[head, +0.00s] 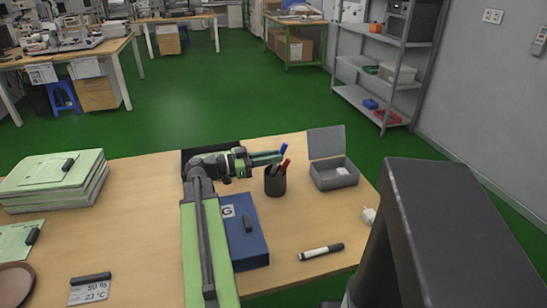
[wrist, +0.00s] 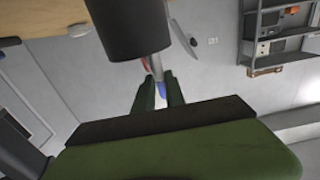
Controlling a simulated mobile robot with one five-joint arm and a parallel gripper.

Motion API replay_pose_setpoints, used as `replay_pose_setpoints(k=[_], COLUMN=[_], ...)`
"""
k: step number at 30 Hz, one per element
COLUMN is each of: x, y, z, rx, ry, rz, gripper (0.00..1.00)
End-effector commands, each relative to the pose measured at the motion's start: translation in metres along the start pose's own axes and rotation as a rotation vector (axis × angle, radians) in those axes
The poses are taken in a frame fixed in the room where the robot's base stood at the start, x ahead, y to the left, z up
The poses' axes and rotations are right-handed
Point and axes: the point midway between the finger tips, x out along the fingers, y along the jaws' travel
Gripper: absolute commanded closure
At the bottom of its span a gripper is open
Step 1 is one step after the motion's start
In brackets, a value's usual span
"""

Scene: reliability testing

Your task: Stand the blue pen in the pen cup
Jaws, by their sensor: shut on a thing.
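The dark pen cup (head: 275,185) stands upright on the table, with a red pen (head: 286,164) leaning in it. My gripper (head: 277,157) is just above the cup's mouth. It is shut on the blue pen (head: 284,148), whose blue end shows above the fingertips. In the wrist view, the blue pen (wrist: 161,89) shows between the gripper's fingers (wrist: 160,92), close to the rim of the dark cup (wrist: 125,28). Whether the pen's lower end is inside the cup cannot be told.
A grey open box (head: 333,176) stands right of the cup. A blue box (head: 247,250) lies in front of it, left. A marker (head: 321,252) lies near the front edge and a white object (head: 369,215) at the right edge. Folders (head: 52,180) are stacked far left.

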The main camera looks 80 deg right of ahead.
Motion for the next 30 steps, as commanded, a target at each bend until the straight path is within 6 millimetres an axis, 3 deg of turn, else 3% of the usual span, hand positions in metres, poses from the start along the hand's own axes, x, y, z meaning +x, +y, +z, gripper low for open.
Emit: replay_pose_setpoints(k=[1,7,17,22,30], x=[0.000,0.000,-0.003,-0.032,-0.110], y=[0.000,0.000,0.000,-0.001,-0.002], z=[0.000,0.000,0.000,0.000,0.000], rx=[0.000,0.000,0.000,0.000,0.000], ry=[0.000,0.000,0.000,0.000,0.000], rz=[0.000,0.000,0.000,-0.003,-0.003], gripper=[0.84,0.60,0.60,0.60,0.60])
